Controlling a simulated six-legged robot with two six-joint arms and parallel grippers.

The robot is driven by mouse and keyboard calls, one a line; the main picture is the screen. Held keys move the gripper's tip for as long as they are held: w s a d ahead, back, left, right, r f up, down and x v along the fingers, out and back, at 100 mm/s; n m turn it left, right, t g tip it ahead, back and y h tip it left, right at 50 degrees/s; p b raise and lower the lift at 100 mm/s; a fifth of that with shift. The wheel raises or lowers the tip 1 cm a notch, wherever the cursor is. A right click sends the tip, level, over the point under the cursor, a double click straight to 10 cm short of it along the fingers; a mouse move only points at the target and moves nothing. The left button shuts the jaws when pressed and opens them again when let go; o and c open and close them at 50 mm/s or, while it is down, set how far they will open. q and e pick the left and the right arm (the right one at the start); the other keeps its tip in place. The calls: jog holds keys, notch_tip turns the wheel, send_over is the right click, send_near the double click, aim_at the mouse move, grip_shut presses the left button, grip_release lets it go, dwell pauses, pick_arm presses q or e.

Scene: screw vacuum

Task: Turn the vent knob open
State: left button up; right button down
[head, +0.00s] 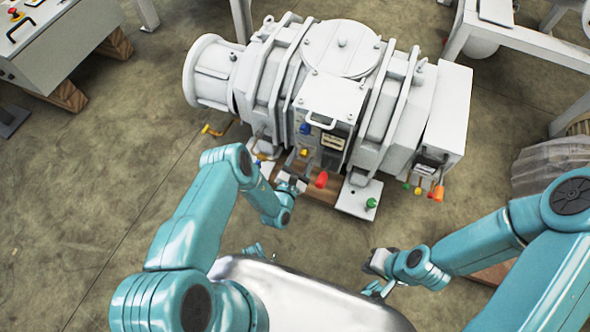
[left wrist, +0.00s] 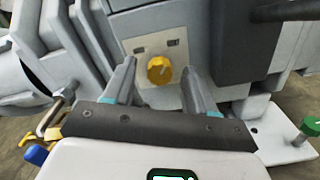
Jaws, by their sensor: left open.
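A yellow knob (left wrist: 159,70) sits on a pale plate on the machine's front in the left wrist view. It is probably the vent knob. A yellow knob also shows in the head view (head: 303,152). My left gripper (left wrist: 158,82) is open, its two fingers pointing at the knob, one on each side in the picture. I cannot tell whether they touch it. In the head view my left gripper (head: 292,182) is just in front of the machine's lower front. My right gripper (head: 377,268) is away from the machine, at the lower right; its jaws are too small to read.
The big white vacuum machine (head: 340,55) fills the centre. A red knob (head: 322,180), a blue knob (head: 305,129) and a green knob (head: 371,203) are near my left gripper. A grey control box (head: 45,45) stands at upper left.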

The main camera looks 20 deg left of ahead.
pick_arm(q)
jog(key=s+p, duration=0.3)
jog(key=s, duration=1.3)
jog(key=shift+a, duration=0.25)
jog(key=shift+w, duration=0.1)
